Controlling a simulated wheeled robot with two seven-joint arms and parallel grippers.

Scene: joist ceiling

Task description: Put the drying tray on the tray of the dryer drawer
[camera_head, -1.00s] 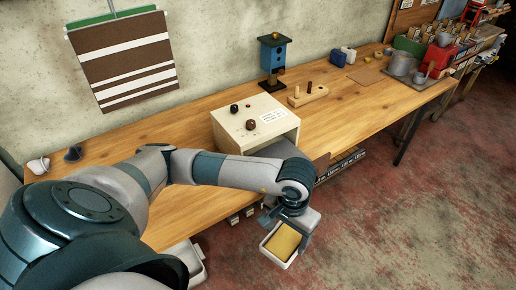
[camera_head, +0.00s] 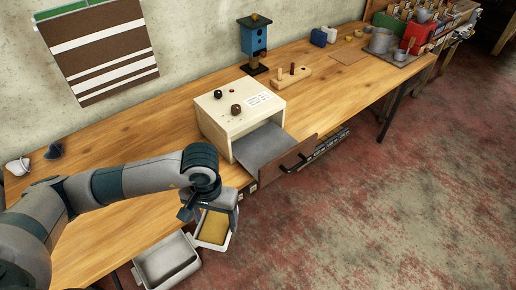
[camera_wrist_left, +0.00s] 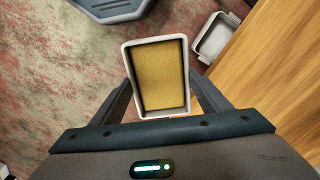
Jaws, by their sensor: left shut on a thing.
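The drying tray (camera_head: 229,241) is a white-rimmed rectangular tray with a yellow-gold inside. My left gripper (camera_head: 207,212) is shut on it and holds it in front of the bench edge, above the floor. In the left wrist view the tray (camera_wrist_left: 187,105) sits between the two fingers of the gripper (camera_wrist_left: 163,105). The dryer is a pale wooden box (camera_head: 222,118) with two dark knobs. Its drawer is pulled out, with a grey tray (camera_head: 262,146) and a brown front (camera_head: 305,150) with a black handle. My right gripper is not in view.
A white bin (camera_head: 165,262) stands below the bench, left of the held tray; it also shows in the wrist view (camera_wrist_left: 215,36). A blue birdhouse (camera_head: 254,40) and a peg block (camera_head: 291,76) stand behind the dryer. Bare bench top (camera_head: 130,140) lies left of the dryer.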

